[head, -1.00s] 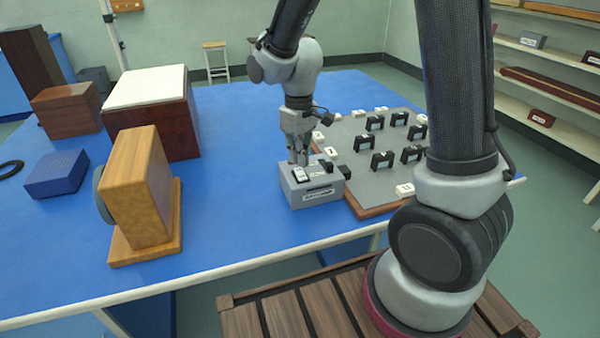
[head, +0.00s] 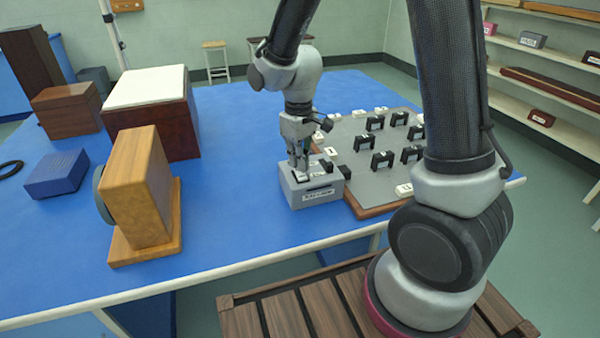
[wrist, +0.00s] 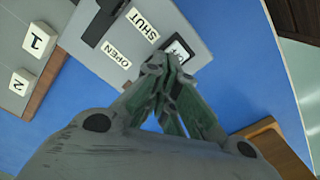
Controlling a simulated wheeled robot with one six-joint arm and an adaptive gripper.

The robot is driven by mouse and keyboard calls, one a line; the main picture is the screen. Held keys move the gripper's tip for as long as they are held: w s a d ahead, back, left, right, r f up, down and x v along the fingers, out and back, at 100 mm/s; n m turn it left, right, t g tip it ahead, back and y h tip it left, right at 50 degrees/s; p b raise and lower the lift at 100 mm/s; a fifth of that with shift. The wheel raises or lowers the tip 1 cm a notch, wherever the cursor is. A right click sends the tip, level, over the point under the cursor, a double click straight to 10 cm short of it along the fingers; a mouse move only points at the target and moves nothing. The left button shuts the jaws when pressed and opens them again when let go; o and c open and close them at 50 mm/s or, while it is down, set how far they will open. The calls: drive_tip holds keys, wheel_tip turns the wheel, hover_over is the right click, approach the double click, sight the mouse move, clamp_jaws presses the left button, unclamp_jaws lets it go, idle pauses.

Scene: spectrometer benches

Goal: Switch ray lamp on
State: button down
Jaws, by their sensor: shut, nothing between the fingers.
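A grey control box (head: 316,193) with a printed label on its front stands on the blue bench, left of the grey board. The label reads too small to be sure of. My gripper (head: 301,172) is shut and empty, pointing down at the left part of the box top. In the wrist view the shut fingertips (wrist: 168,62) are over or against a white-and-black rocker switch (wrist: 179,48), partly hiding it. I cannot tell its position. A black slider (wrist: 103,20) lies beside the "SHUT" and "OPEN" labels on the box (wrist: 205,20).
A grey board (head: 365,172) with several black holders and number tags stands right of the box. A wooden block on a base (head: 145,190) and a dark box with a white top (head: 148,88) stand left. Blue bench is clear between them.

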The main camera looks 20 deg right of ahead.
sight(306, 175)
drive_tip(key=shift+f, duration=0.4)
drive_tip(key=shift+r, duration=3.55)
drive_tip(key=s, duration=0.1)
drive_tip(key=s+d+g, duration=0.1)
drive_tip(key=shift+s+f+m, duration=0.3)
drive_tip(key=shift+s, duration=0.05)
drive_tip(key=s+d+r+m+t, duration=0.5)
drive_tip(key=s+d+r, duration=0.9)
drive_tip(key=s, duration=0.2)
drive_tip(key=shift+s+r, duration=0.15)
drive_tip(key=shift+r, duration=0.1)
